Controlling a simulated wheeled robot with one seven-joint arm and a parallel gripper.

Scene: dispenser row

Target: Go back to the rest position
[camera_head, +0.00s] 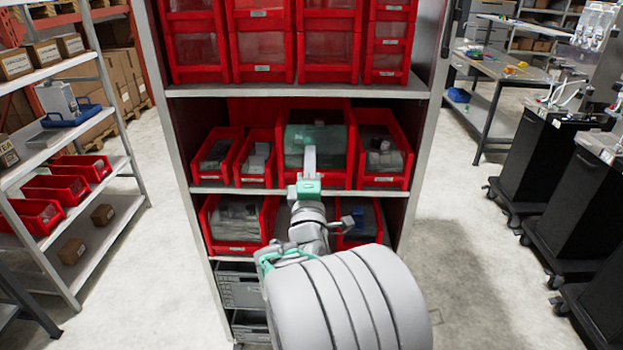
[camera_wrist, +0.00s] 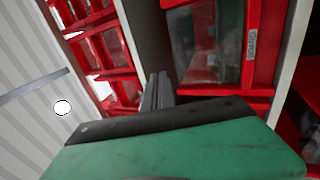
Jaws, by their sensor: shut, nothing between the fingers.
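My gripper (camera_head: 309,160) is at the end of my raised arm, in front of the shelf unit. Its fingers are shut and look empty. In the head view they overlap the large red bin (camera_head: 341,183) on the middle shelf, which has a greenish clear front. I cannot tell whether they touch it. In the wrist view the shut fingers (camera_wrist: 156,92) point up, close to red bins, with a labelled clear-fronted bin (camera_wrist: 215,45) to the right. My arm hides part of the lower bins.
The shelf unit's upright (camera_head: 168,130) stands left of the bins. Red drawers (camera_head: 262,42) fill the upper shelf. A side rack (camera_head: 75,180) stands at left, black carts (camera_head: 545,165) and a workbench (camera_head: 500,68) at right. Clear floor (camera_head: 455,240) lies between.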

